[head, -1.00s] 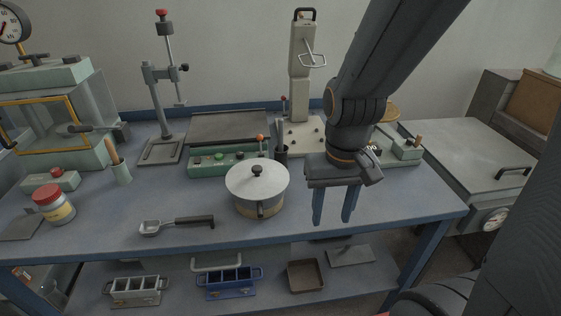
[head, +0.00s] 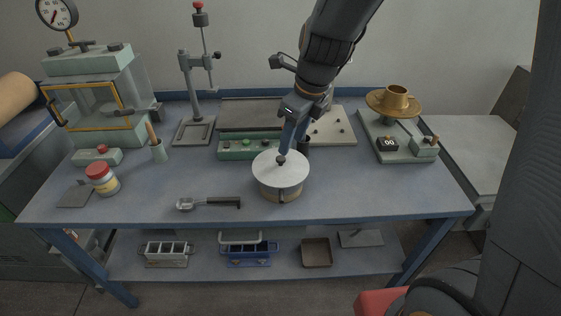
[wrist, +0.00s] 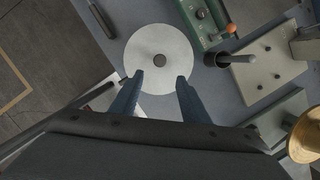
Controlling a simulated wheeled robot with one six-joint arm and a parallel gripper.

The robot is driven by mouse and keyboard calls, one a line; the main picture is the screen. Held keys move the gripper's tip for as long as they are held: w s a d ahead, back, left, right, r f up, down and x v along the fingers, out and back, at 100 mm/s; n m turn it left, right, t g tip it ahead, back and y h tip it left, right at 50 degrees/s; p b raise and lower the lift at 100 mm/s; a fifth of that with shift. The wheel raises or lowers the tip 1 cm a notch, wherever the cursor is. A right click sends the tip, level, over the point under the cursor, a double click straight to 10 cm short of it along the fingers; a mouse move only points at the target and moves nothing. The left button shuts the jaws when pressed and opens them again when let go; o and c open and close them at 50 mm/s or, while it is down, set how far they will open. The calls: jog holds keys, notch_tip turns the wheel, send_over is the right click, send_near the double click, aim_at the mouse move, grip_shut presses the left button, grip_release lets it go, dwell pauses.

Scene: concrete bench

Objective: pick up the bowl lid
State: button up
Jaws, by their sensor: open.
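The bowl lid (head: 267,172) is a pale grey disc with a dark round knob (head: 281,160) at its middle. It sits on a tan pot (head: 270,190) on the blue bench. In the wrist view the lid (wrist: 178,50) lies beyond the fingertips, with its knob (wrist: 160,60) between and ahead of them. My gripper (head: 288,143) is open and empty, just behind and above the lid in the head view. The gripper also shows in the wrist view (wrist: 158,82), its two blue fingers apart. The exact height gap to the knob is hard to tell.
A green control box (head: 235,148) and a dark cup (head: 304,145) stand close behind the pot. A scale with a brass pan (head: 380,104) stands at the right. The bench front right is clear.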

aim_at(281, 158)
jog(key=shift+m, duration=0.6)
jog(key=shift+w+a+p+x, duration=0.1)
jog(key=shift+a+x, duration=0.1)
jog(key=shift+x, duration=1.1)
jog(key=shift+w+a+p+x, duration=0.1)
jog(key=shift+a+x, duration=0.05)
jog(key=shift+x, duration=1.1)
jog(key=shift+w+a+p+x, duration=0.1)
jog(key=shift+a+x, duration=0.1)
jog(key=shift+x, duration=1.1)
jog(key=shift+r, duration=0.2)
grip_shut()
